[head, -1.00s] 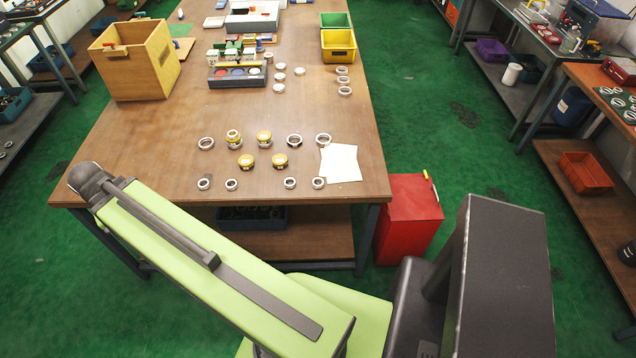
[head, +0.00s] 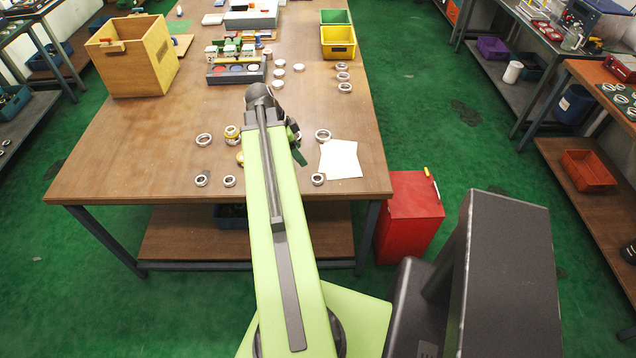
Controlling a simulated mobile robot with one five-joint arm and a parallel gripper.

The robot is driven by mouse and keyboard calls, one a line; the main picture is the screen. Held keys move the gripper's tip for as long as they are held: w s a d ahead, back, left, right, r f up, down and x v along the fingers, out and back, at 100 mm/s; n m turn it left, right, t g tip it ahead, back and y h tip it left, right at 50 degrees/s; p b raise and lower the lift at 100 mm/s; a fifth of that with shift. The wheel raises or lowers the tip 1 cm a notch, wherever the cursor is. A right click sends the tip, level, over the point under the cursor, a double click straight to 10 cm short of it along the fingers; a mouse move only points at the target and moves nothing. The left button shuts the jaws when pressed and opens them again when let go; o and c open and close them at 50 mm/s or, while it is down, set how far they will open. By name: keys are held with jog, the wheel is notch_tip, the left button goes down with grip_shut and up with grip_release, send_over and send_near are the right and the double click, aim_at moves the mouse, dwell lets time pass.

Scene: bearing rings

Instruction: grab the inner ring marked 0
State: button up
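Several bearing rings lie on the near part of the wooden table (head: 130,150). A larger silver ring (head: 204,139) and small rings (head: 201,181) and (head: 229,181) are left of my arm. To the right lie a silver ring (head: 323,135) and a small ring (head: 318,179). Markings are too small to read, so I cannot tell which ring is marked 0. My arm reaches over the middle of the group and hides some rings.
A wooden box (head: 133,58) stands at the back left. A dark tray with coloured discs (head: 236,73) is farther back, near several loose rings. A yellow bin (head: 338,43) is at the right edge. A red cabinet (head: 409,207) stands beside the table.

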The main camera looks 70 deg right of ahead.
jog(key=b, duration=0.8)
send_near(319, 180)
jog(key=shift+s+f, duration=0.15)
jog(key=shift+f, duration=0.45)
jog(key=b+x, duration=0.4)
jog(key=x, duration=0.1)
jog(key=shift+d+f+b, duration=0.1)
jog(key=shift+f+b, duration=0.1)
jog(key=shift+b, duration=0.15)
jog(key=shift+r, duration=0.2)
grip_shut()
jog(key=shift+r+p, duration=0.1)
jog(key=shift+p, duration=0.2)
